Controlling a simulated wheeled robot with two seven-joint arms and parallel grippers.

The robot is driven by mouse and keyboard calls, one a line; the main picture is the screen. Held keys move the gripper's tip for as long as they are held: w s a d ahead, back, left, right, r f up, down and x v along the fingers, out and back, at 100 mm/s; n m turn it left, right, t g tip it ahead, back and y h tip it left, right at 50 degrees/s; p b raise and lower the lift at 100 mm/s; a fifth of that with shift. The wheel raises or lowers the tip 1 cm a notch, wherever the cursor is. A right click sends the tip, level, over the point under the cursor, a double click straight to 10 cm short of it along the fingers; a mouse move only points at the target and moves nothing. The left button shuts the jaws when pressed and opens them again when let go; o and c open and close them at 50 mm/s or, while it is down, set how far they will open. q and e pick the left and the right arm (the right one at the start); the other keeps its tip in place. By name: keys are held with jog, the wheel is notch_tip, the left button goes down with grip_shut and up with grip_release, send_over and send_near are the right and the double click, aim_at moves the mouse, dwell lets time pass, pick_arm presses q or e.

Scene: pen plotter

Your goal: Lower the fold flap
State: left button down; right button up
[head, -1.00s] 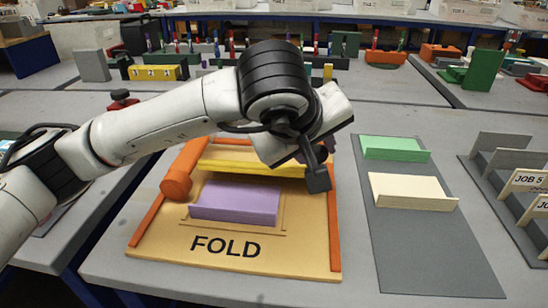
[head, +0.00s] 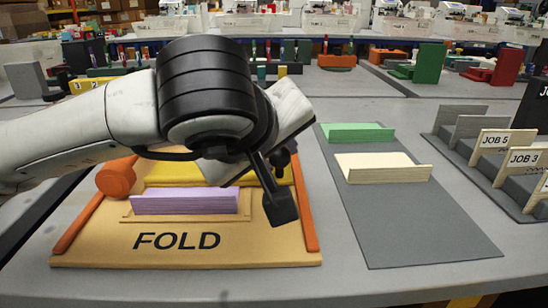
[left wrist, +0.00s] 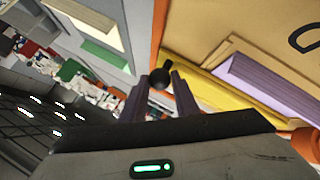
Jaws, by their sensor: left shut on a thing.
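The orange-yellow board marked FOLD (head: 90,252) lies on the grey table, with orange side rails. A purple folded piece (head: 190,203) sits on it, its upright part facing me. Behind it is the yellow fold flap (head: 160,174), partly hidden by my left arm; its exact tilt is hard to read. My left gripper (head: 281,205) is at the flap's right end. In the left wrist view its two fingers (left wrist: 160,95) are shut around a black round-ended knob (left wrist: 160,74) beside the yellow flap (left wrist: 205,88). My right gripper is not in view.
An orange roller-like knob (head: 116,179) stands at the board's left. A grey mat (head: 410,228) on the right bears a green piece (head: 357,134) and a cream piece (head: 383,168). A rack (head: 468,150) with JOB cards stands further right.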

pick_arm(q)
jog(key=shift+s+d+f+g, duration=0.15)
jog(key=shift+s+f, duration=0.15)
jog(key=shift+f, duration=0.25)
jog(key=shift+s+d+f+g, duration=0.15)
jog(key=shift+s+f, duration=0.15)
jog(key=shift+f, duration=0.25)
jog(key=c, duration=1.4)
grip_release()
jog(key=shift+a, duration=0.1)
jog(key=v, duration=0.3)
jog(key=p+v, duration=0.1)
jog(key=v, duration=0.3)
jog(key=w+r+p+v, duration=0.1)
jog(key=v, duration=0.3)
